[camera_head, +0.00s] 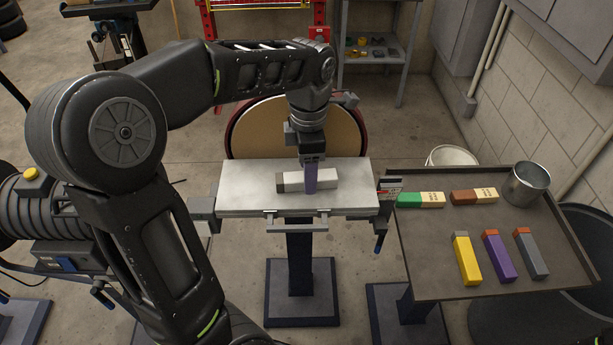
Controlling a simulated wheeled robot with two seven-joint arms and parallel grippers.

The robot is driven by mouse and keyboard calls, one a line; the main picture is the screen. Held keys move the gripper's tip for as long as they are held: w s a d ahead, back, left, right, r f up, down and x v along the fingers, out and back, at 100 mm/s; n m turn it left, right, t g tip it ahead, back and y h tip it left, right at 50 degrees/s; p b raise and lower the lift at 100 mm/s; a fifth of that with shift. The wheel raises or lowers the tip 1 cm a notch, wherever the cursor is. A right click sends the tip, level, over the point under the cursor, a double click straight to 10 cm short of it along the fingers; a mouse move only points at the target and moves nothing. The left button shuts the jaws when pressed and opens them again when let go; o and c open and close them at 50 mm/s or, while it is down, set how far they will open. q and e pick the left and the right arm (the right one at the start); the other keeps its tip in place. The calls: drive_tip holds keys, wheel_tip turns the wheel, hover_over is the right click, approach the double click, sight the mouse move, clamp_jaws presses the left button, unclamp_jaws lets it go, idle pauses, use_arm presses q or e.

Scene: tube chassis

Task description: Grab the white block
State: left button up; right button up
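The white block (324,180) lies flat on the pale metal top of the small stand (345,203) in the middle of the view. Its left end is grey-brown. My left gripper (311,180) reaches down onto the middle of the block from above. A purple finger-like part crosses the block's near face and hides part of it. The far finger is hidden, so I cannot tell whether the fingers are closed on the block. The block appears to rest on the top. My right gripper is not in view.
A dark tray table (420,262) at the right holds green, brown, yellow (467,259), purple (499,257) and grey (531,255) blocks and a metal cup (526,186). A large round disc (290,120) stands behind the stand. Shelves (372,47) are at the back.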

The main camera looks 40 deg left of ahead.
use_arm(q)
drive_tip(key=shift+f, duration=0.35)
idle(0.3)
clamp_jaws()
idle(0.5)
drive_tip(key=shift+r, duration=0.1)
